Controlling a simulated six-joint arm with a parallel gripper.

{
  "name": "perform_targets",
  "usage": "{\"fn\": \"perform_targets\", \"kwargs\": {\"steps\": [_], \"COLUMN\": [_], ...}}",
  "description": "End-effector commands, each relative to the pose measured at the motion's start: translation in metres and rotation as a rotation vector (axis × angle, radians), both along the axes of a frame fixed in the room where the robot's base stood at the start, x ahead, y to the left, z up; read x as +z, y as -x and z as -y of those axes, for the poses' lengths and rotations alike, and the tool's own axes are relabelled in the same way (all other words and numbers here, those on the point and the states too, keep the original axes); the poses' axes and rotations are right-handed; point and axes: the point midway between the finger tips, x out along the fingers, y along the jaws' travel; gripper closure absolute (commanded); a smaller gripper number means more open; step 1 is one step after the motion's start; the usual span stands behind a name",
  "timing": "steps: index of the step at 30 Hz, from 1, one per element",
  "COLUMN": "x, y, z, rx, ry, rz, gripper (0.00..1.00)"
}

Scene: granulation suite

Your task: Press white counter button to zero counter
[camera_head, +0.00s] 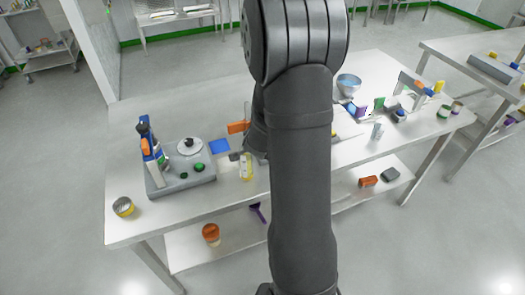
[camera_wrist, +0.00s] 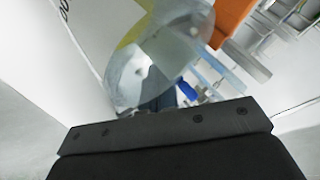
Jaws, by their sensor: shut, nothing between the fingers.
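A grey bench device (camera_head: 180,185) stands at the left of the table in the head view, with a blue and orange upright, a round white part (camera_head: 189,146) and two green knobs on it. I cannot make out a white counter button for certain in either view. My gripper (camera_wrist: 168,112) shows as a dark edge at the bottom of the wrist view, shut with nothing in it. In the head view my arm hides most of the gripper and the table middle. A clear, blurred rounded object (camera_wrist: 140,72) lies beyond the gripper in the wrist view.
A yellow-and-clear bottle (camera_head: 246,167), a blue square (camera_head: 219,147) and an orange block (camera_head: 238,127) sit left of my arm.

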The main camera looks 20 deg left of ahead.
Motion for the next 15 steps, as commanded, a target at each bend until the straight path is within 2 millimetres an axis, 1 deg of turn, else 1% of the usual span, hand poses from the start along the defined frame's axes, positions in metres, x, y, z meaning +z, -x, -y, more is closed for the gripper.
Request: {"fn": "perform_targets", "kwargs": {"steps": [1, 4, 15], "x": [-0.0043, -0.0091, -0.0114], "y": [0.0003, 0.0004, 0.0004], "z": [0.0001, -0.0001, -0.0003], "rx": [0.001, 0.001, 0.001], "ry": [0.001, 0.000, -0.002], "rz": [-0.002, -0.001, 0.000], "gripper": [1.00, 1.00, 1.00]}}
